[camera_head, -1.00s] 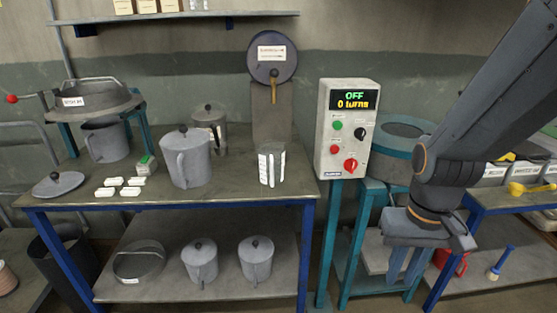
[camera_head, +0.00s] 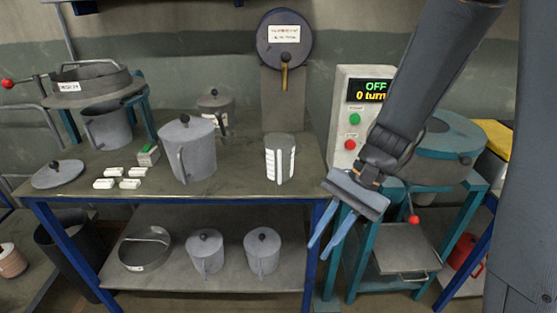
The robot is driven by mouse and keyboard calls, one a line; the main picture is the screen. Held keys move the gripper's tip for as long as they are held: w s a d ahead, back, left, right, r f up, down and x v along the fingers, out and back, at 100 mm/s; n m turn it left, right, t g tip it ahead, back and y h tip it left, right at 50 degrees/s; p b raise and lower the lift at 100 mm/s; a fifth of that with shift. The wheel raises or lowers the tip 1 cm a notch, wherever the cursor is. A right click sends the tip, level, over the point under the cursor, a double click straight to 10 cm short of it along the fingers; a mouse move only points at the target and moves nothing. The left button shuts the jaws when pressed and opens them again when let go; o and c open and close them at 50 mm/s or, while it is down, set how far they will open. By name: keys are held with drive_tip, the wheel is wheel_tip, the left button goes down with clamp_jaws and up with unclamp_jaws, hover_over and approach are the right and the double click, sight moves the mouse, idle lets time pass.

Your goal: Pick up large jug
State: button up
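A large grey lidded jug (camera_head: 190,152) stands upright on the workbench, left of centre, with its handle facing me. A smaller grey lidded jug (camera_head: 215,110) stands behind it. A jug with white markings (camera_head: 280,160) and no lid stands to its right, near the bench's right end. My gripper (camera_head: 319,250) is in front of the bench's right front corner, low and pointing down to the left. Its two blue fingers are apart with nothing between them. It is well to the right of the large jug and apart from it.
The workbench (camera_head: 240,180) also holds white blocks (camera_head: 118,178), a loose lid (camera_head: 58,174) and a sieve stand (camera_head: 92,84). Its lower shelf (camera_head: 165,283) holds two small lidded jugs (camera_head: 205,252) (camera_head: 262,250) and a round pan (camera_head: 146,248). A control box (camera_head: 350,115) stands behind my arm.

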sight(279, 162)
drive_tip(key=w+a+r+m+t+y, duration=0.1)
drive_tip(key=w+m+t+y, duration=0.1)
drive_tip(key=w, duration=0.4)
drive_tip(key=w+a+r+m+t+y, duration=0.1)
drive_tip(key=w+m+t+y, duration=0.2)
drive_tip(key=w+m+y, duration=0.2)
drive_tip(key=w+a+r+m+t+y+p, duration=0.1)
drive_tip(key=w+m+y, duration=0.3)
drive_tip(key=w, duration=0.4)
drive_tip(key=shift+w+a+r+m+t, duration=0.15)
drive_tip(key=shift+w+a+m+t, duration=0.25)
drive_tip(key=shift+m+t, duration=0.3)
drive_tip(key=shift+w+a, duration=0.15)
drive_tip(key=shift+a, duration=0.5)
drive_tip(key=p+x, duration=0.1)
drive_tip(key=x, duration=0.2)
drive_tip(key=p+x, duration=0.1)
drive_tip(key=x, duration=0.3)
drive_tip(key=shift+w+a+r, duration=0.15)
drive_tip(key=shift+w, duration=0.15)
clamp_jaws()
